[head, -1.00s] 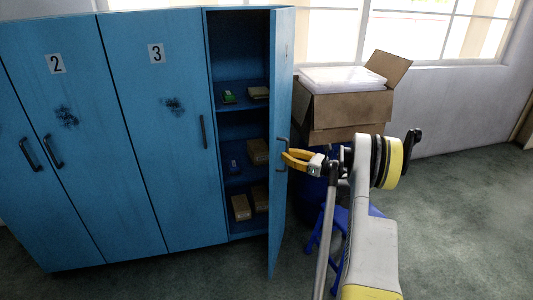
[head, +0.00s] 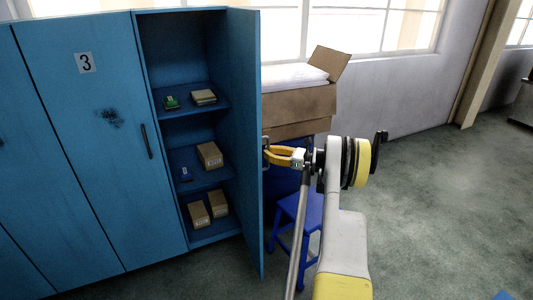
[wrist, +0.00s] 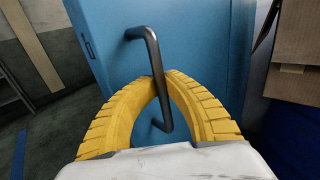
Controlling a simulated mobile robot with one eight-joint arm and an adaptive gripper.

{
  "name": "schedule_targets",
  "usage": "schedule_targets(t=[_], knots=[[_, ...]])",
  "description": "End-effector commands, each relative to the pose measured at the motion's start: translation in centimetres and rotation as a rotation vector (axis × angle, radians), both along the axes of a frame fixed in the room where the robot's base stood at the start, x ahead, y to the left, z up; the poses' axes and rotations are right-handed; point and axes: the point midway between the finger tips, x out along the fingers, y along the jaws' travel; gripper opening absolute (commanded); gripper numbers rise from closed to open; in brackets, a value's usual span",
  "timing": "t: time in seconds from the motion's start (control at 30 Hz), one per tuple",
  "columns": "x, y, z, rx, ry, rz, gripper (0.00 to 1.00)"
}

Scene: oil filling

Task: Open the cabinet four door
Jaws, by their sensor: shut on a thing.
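The cabinet four door (head: 245,130) is blue and stands swung open, seen at a steep angle in the head view. In the wrist view its face (wrist: 205,50) fills the middle. Its dark bar handle (wrist: 152,62) passes between the yellow fingers of my gripper (wrist: 162,78), whose tips are closed around it. In the head view my gripper (head: 278,155) is at the door's outer side, at handle height. The open compartment (head: 185,65) shows shelves with small boxes. The number on the door is not visible.
Closed cabinet door 3 (head: 85,150) is to the left. A cardboard box (head: 298,105) with white contents sits behind the door, and a blue stool (head: 300,215) stands below it, close to my arm. The floor (head: 430,220) at right is clear.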

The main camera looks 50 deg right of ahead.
Motion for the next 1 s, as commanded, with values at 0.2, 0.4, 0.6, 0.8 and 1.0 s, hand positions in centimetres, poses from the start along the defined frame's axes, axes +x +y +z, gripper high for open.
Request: schedule_targets(t=[0.2, 0.4, 0.6, 0.8, 1.0], knots=[[-0.1, 0.0, -0.1, -0.001, 0.002, 0.001, 0.0], [0.0, 0.0, -0.1, 0.0, 0.001, 0.0, 0.34], [-0.1, 0.0, 0.0, 0.0, 0.001, 0.0, 0.34], [-2.3, -0.8, 0.0, 0.0, 0.001, -0.002, 0.34], [-6.6, -2.3, 0.0, 0.0, 0.001, -0.003, 0.34]])
